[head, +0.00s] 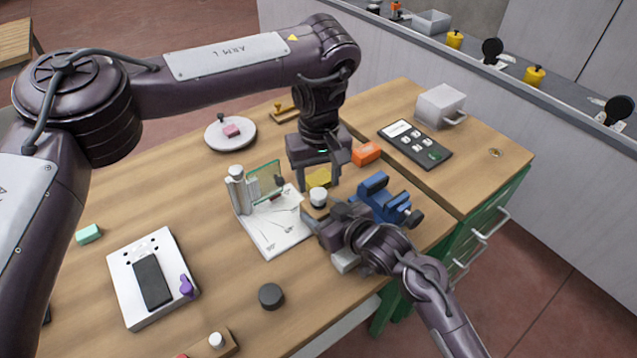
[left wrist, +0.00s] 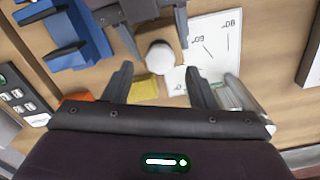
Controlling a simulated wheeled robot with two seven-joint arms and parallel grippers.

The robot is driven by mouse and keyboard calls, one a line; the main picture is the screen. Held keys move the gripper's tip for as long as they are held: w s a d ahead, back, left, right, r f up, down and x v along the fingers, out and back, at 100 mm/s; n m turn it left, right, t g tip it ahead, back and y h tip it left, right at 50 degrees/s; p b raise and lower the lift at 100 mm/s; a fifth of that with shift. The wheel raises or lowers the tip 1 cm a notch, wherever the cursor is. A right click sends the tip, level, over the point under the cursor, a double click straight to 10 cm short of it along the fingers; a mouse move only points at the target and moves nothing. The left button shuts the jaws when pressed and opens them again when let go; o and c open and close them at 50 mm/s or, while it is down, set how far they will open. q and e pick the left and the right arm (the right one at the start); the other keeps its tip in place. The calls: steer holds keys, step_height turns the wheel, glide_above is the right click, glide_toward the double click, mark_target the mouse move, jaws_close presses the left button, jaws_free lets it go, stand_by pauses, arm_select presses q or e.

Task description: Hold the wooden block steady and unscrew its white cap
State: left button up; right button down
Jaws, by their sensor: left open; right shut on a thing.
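A round white cap (head: 318,197) shows between the fingers of my right gripper (head: 318,210) in the head view. It also shows in the left wrist view (left wrist: 160,57). My left gripper (head: 320,180) is open and empty, pointing down just behind the cap. In the left wrist view, the cap lies just beyond the open left fingertips (left wrist: 158,70) and is not between them.
A blue vise (head: 374,195) stands right of the cap. A white angle board (head: 275,236) with a clamp and glass pane (head: 265,181) stands left. A yellow block (left wrist: 145,88) lies under my left gripper, and an orange block (head: 366,153) lies behind. A second white-capped piece (head: 216,341) is at the front.

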mark_target(319, 193)
arm_select(q)
steer(key=m, duration=0.4)
steer(key=shift+r, duration=0.15)
steer(key=m, duration=0.4)
steer(key=shift+r, duration=0.15)
steer(key=m, duration=0.6)
steer(key=shift+d+r+m, duration=0.1)
steer(key=shift+r+m, duration=0.15)
steer(key=shift+m, duration=0.15)
steer(key=m, duration=0.6)
steer(key=shift+r, duration=0.2)
steer(key=m, duration=0.7)
steer(key=shift+r, duration=0.25)
steer(key=m, duration=0.4)
steer(key=shift+r, duration=0.1)
steer(key=m, duration=0.6)
steer(key=shift+r, duration=0.25)
steer(key=m, duration=0.6)
steer(key=shift+r+m, duration=0.2)
steer(key=shift+m, duration=0.2)
steer(key=m, duration=0.5)
steer(key=shift+r, duration=0.2)
steer(key=shift+f+m, duration=0.3)
steer(key=shift+f, duration=0.1)
step_height(319, 193, down, 7)
steer(key=shift+f, duration=0.15)
